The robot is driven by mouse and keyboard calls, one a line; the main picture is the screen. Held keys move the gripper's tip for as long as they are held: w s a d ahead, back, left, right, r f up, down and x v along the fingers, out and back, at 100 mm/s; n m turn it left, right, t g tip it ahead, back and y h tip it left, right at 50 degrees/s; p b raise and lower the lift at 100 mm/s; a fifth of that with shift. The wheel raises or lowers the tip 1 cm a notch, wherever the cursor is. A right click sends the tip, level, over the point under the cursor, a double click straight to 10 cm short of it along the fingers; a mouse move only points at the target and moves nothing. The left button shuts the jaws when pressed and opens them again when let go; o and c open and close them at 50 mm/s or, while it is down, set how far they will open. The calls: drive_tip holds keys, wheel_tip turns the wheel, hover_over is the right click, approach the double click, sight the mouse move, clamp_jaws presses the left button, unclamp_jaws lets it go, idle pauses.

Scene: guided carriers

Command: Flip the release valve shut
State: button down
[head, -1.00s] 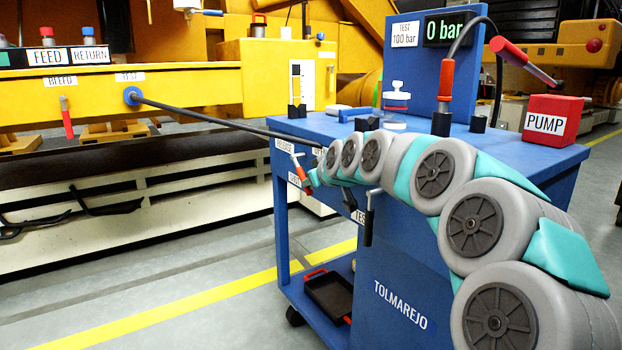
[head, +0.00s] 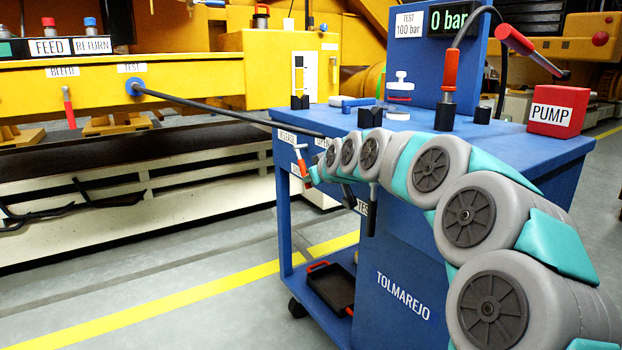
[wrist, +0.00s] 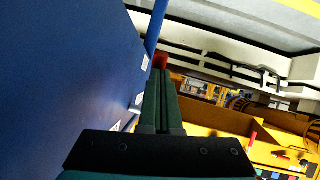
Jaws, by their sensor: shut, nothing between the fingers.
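The release valve's red lever (head: 302,163) is at the left end of the blue cart, just below the RELEASE label (head: 287,136). It hangs downward at a slight slant. In the wrist view a red piece (wrist: 160,62), which looks like this lever, shows just beyond my fingertips. My gripper (wrist: 161,80) is shut and empty, with its dark green fingers side by side. Its tips are at or very close to the red piece; I cannot tell whether they touch. In the head view my arm's end is just right of the lever, and my fingers are hard to make out.
The blue cart (head: 405,250) carries a red PUMP box (head: 556,110) and a display (head: 450,20) reading 0 bar. A dark hose (head: 230,113) runs from the yellow machine (head: 205,85) to the cart. Another black-handled lever (head: 371,210) hangs on the cart's front.

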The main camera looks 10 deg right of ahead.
sight(304, 168)
drive_tip(key=r, duration=0.3)
drive_tip(key=shift+s+r, duration=0.2)
drive_tip(key=shift+r, duration=0.1)
drive_tip(key=s+a+r, duration=0.1)
drive_tip(key=s, duration=1.4)
drive_tip(key=shift+s+r, duration=0.2)
drive_tip(key=shift+s, duration=0.1)
